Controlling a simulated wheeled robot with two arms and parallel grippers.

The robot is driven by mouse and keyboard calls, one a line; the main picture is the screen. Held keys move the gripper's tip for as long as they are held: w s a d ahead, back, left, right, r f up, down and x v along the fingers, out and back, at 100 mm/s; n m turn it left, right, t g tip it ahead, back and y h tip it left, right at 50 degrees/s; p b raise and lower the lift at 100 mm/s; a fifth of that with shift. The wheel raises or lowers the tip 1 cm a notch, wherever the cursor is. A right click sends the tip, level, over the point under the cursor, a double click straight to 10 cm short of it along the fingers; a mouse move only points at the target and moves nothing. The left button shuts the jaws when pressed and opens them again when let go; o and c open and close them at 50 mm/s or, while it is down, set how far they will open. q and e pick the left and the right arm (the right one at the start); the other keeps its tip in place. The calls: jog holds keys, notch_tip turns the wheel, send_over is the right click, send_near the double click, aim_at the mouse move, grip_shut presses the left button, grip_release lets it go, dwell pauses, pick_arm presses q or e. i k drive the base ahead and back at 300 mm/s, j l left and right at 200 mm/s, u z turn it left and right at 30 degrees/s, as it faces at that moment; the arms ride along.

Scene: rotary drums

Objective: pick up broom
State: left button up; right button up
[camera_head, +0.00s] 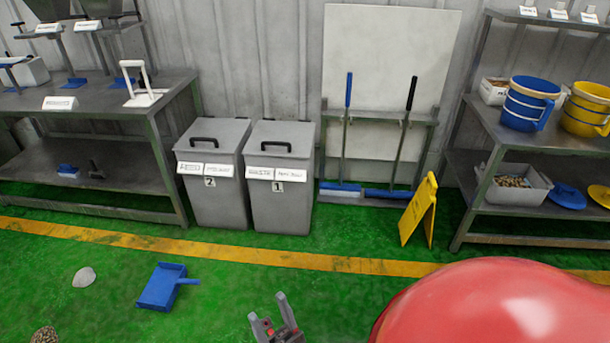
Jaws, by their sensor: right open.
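Two long-handled tools stand upright in a metal rack by the back wall in the head view. One has a blue handle (346,130) and a wide blue head with pale bristles (340,192). The other has a dark handle (404,135) and a blue head (388,193) near the floor. I cannot tell for sure which one is the broom. My right gripper (268,309) is low at the bottom middle, open and empty, well apart from both tools. My left gripper is not in view.
Two grey bins (280,205) stand left of the rack. A yellow folding sign (420,212) stands in front of its right side. A blue dustpan (162,287) and a pale lump (84,277) lie on the green floor. Shelves flank both sides. The lower right is blocked from sight.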

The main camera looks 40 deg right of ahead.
aim_at(339, 189)
jog(key=i+l+z, duration=0.15)
jog(key=i+l, duration=0.4)
jog(key=l, duration=0.2)
jog(key=i+l+z, duration=0.1)
jog(key=i+l, duration=0.5)
jog(key=i+l+z, duration=0.15)
jog(key=i+l, duration=0.45)
jog(key=i+l+z, duration=0.1)
jog(key=i+l, duration=0.5)
jog(key=i+l+z, duration=0.15)
jog(key=i+l, duration=0.35)
jog(key=i, duration=0.25)
